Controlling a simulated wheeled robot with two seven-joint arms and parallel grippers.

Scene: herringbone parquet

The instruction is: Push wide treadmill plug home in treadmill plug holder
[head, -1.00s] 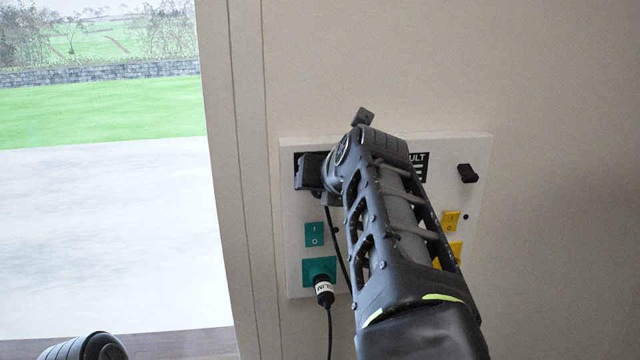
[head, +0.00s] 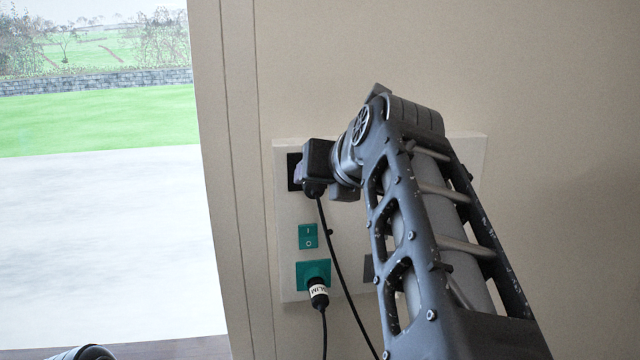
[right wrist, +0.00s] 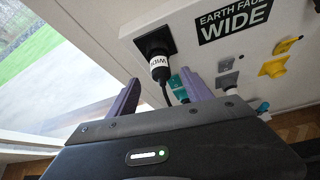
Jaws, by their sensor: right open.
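The wide treadmill plug (right wrist: 160,64) is black with a white band reading WIDE. In the right wrist view it sits in the black plug holder (right wrist: 154,40) at the panel's upper left; how deep it is seated I cannot tell. In the head view the right gripper (head: 299,171) is close to the holder. My left gripper is not in view.
The white wall panel (head: 287,215) also carries a teal switch (head: 308,236) and a teal outlet (head: 312,268) with a plug marked SLIM (head: 318,291). Grey (right wrist: 228,80) and yellow (right wrist: 273,66) outlets lie to the right. A window is at left.

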